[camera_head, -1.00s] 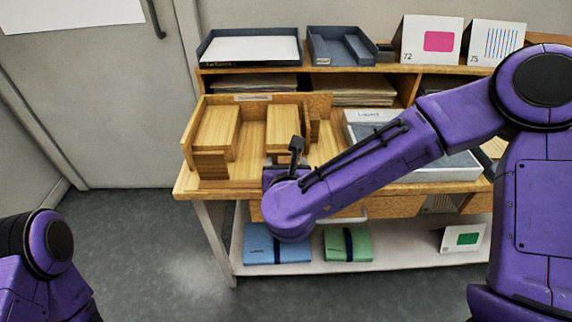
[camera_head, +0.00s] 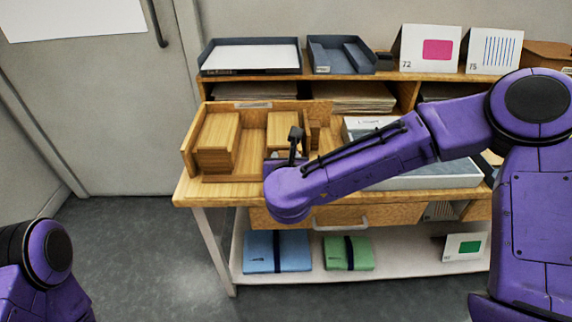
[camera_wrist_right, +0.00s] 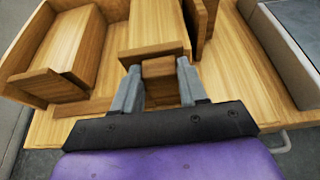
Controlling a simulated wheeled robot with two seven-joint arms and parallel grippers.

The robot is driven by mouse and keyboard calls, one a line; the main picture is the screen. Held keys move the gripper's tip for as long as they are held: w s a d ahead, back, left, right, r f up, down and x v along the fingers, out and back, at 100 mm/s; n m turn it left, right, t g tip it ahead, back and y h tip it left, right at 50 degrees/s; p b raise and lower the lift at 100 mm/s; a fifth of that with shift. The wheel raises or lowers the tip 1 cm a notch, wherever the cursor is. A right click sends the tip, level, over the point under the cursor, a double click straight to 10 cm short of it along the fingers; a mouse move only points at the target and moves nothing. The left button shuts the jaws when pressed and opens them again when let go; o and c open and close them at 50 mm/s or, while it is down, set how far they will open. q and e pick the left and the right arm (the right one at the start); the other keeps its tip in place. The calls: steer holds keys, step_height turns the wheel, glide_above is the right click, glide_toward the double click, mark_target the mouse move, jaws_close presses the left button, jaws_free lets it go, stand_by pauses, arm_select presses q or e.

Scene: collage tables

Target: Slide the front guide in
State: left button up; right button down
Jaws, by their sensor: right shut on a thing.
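A wooden collage box (camera_head: 188,157) stands at the left of the tabletop, with a raised left wooden guide (camera_head: 219,130) and a raised middle guide (camera_head: 284,122). I take the middle one as the front guide; it also shows in the right wrist view (camera_wrist_right: 150,30). My right gripper (camera_wrist_right: 159,88) is shut on a small wooden block (camera_wrist_right: 160,72) at the near end of this guide. In the head view my right wrist hides the guide's near end and most of the right gripper (camera_head: 291,152). My left gripper is out of view.
A thin upright wooden divider (camera_wrist_right: 197,28) stands just right of the held guide. A pale tray (camera_head: 425,175) lies further right, partly behind my right arm. Bare wood (camera_wrist_right: 248,75) lies between them. A drawer handle (camera_head: 340,224) sticks out below the table edge.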

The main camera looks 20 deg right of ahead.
steer(key=c, duration=0.9)
jaws_free()
steer(key=shift+w+r, duration=0.1)
steer(key=shift+r, duration=0.05)
steer(key=o, duration=0.3)
steer(key=shift+a, duration=0.1)
steer(key=shift+d, duration=0.2)
steer(key=v, duration=1)
steer(key=shift+s+a, duration=0.15)
steer(key=shift+s, duration=0.2)
